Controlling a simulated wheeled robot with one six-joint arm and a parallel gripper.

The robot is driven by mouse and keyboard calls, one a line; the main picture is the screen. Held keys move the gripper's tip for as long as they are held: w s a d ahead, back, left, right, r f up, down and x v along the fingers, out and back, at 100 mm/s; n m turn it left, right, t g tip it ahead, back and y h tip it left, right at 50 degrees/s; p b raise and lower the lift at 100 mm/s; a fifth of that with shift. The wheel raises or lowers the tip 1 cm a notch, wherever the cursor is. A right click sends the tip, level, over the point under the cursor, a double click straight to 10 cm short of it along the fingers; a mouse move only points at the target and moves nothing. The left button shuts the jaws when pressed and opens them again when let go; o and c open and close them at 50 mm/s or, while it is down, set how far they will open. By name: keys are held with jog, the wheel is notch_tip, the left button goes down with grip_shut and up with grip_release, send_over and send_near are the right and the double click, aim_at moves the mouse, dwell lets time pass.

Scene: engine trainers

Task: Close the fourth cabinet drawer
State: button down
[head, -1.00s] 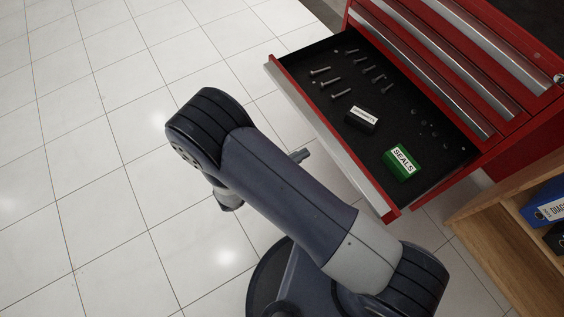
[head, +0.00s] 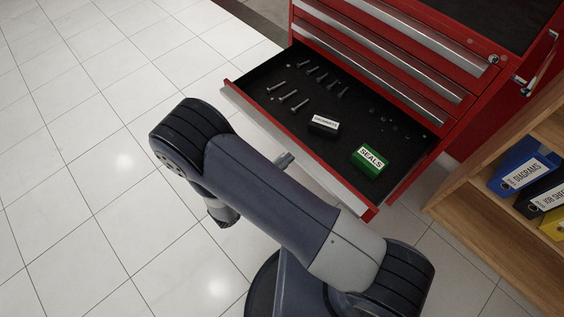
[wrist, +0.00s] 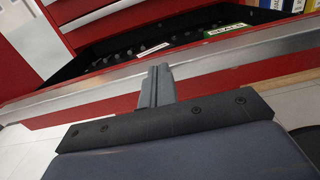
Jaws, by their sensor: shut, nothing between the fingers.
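The red cabinet (head: 470,92) has one drawer pulled far out, below three shut drawer fronts that I can see. This open drawer (head: 262,88) has a black liner and a silver front edge (head: 300,152). It holds several bolts, a black labelled box (head: 323,125) and a green SEALS box (head: 369,162). My gripper (head: 286,160) is mostly hidden behind my arm in the head view; its tip shows just outside the drawer front. In the wrist view my gripper (wrist: 159,72) is shut and empty, pointing at the silver drawer edge (wrist: 215,62). I cannot tell whether it touches.
A wooden shelf (head: 470,218) with blue, black and yellow binders (head: 523,168) stands at the right, close to the drawer's near corner. The tiled floor (head: 80,150) at the left is clear.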

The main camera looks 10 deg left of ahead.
jog(key=b, duration=0.7)
send_over(354, 114)
jog(key=s, duration=0.2)
jog(key=shift+w+a, duration=0.25)
jog(key=shift+a, duration=0.15)
jog(key=shift+w+d, duration=0.4)
jog(key=shift+w, duration=0.1)
jog(key=shift+w+r, duration=0.1)
jog(key=shift+r, duration=0.05)
jog(key=shift+d+r, duration=0.1)
